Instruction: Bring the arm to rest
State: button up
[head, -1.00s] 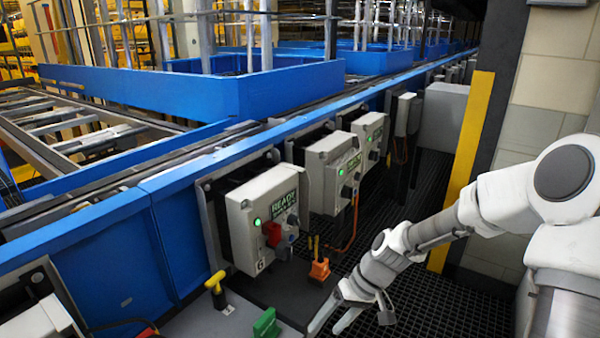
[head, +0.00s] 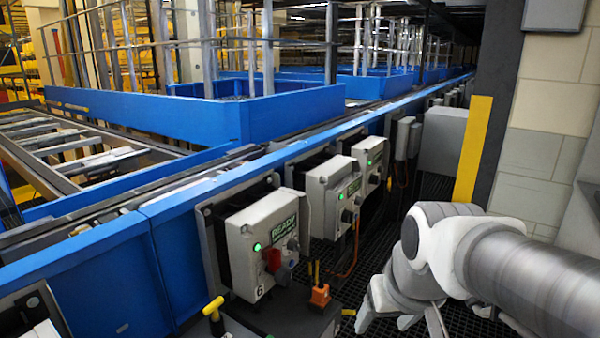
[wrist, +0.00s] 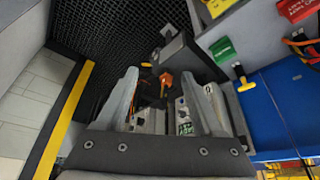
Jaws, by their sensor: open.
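My arm is at the lower right of the head view, with the forearm close to the camera and the hand pointing down and left over the dark grating. Part of my gripper shows in the head view near the bottom edge. In the wrist view both fingers of my gripper (wrist: 160,74) are spread apart with nothing between them. Beyond the fingers lie control boxes (wrist: 185,115), apart from the gripper as far as I can tell.
A READY control box (head: 262,245) with a lit green lamp is mounted on the blue conveyor side (head: 105,265). A yellow T-handle (head: 213,308) and an orange piece (head: 320,294) stand below. A yellow-edged pillar (head: 473,150) is behind my arm. Open grating (head: 375,270) lies between.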

jog(key=s+d+r+t, duration=0.1)
jog(key=s+r, duration=0.1)
jog(key=s, duration=0.5)
notch_tip(320, 180, up, 15)
jog(key=p, duration=1.5)
jog(key=shift+m, duration=0.4)
jog(key=shift+d+r, duration=0.1)
